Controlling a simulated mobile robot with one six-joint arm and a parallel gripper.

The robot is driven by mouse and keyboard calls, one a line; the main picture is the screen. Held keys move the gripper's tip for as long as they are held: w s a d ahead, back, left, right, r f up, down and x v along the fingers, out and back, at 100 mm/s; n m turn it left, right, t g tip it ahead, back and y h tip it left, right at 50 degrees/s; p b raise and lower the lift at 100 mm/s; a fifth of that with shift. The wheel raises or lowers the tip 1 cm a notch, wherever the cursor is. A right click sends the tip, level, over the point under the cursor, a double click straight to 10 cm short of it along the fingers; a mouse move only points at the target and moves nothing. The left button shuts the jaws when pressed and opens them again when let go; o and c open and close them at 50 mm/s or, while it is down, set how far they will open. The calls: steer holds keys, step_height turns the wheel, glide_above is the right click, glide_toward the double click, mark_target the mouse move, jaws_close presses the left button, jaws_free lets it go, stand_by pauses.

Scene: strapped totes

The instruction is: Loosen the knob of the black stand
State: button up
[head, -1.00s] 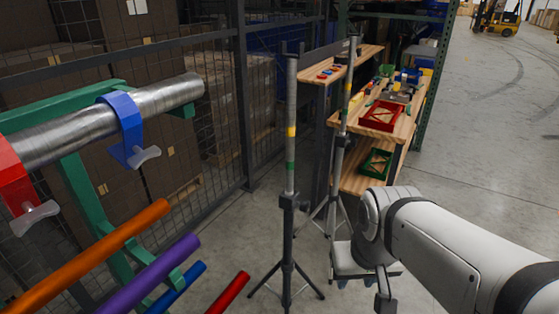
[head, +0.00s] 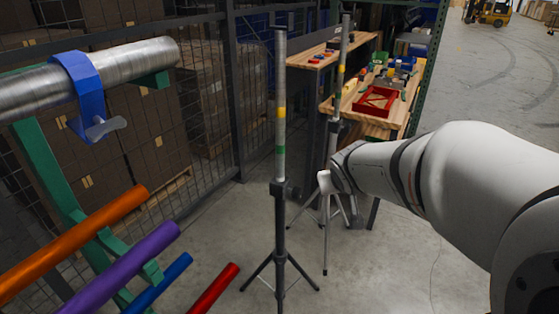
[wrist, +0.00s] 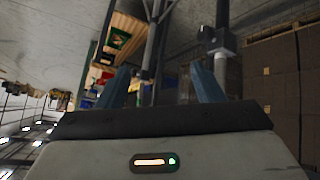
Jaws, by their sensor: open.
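The black stand (head: 280,232) is upright on a tripod in the middle of the head view. Its grey pole has yellow and green bands, above a black collar. In the wrist view, which is upside down, the black stand (wrist: 221,45) is right of centre, with the knob (wrist: 204,34) on the left side of its collar. My gripper (wrist: 161,69) is open and empty, its two blue-grey fingers apart, and the stand is beyond the right finger. In the head view my wrist is right of the collar; the fingers cannot be made out there.
A second, silver stand (head: 337,110) is close behind, partly hidden by my arm; it also shows between my fingers (wrist: 150,55). A wooden shelf (head: 350,122) with a red crate (head: 377,101) is behind right. A steel pipe with a blue clamp (head: 83,95) and coloured bars are left.

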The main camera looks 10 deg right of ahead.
mark_target(301, 195)
steer(key=w+d+f+n+t+y+b, duration=0.1)
steer(key=w+f+n+t+y+b, duration=0.15)
steer(key=w, duration=0.55)
steer(key=w+d+f+n+t+y+b, duration=0.1)
steer(key=w+f+n+t+y+b, duration=0.2)
steer(key=w, duration=0.5)
steer(key=a+f+n+g+y+b, duration=0.1)
steer(key=f+y+b, duration=0.1)
steer(key=f+y, duration=0.1)
steer(key=s+a+f+n+g+y+b, duration=0.1)
steer(key=f+n+y+b, duration=0.1)
steer(key=f+y, duration=0.2)
steer(key=f+n+g+y+b, duration=0.1)
steer(key=f+n+y+b, duration=0.1)
steer(key=f+y+b, duration=0.1)
steer(key=shift+s+a+f+g+y, duration=0.1)
steer(key=shift+a+f+g+y, duration=0.2)
steer(key=shift+f, duration=0.4)
steer(key=shift+s+a+f+t+y, duration=0.1)
steer(key=shift+f+y, duration=0.25)
steer(key=shift+f, duration=0.3)
steer(key=b+x, duration=0.1)
steer(key=x, duration=0.6)
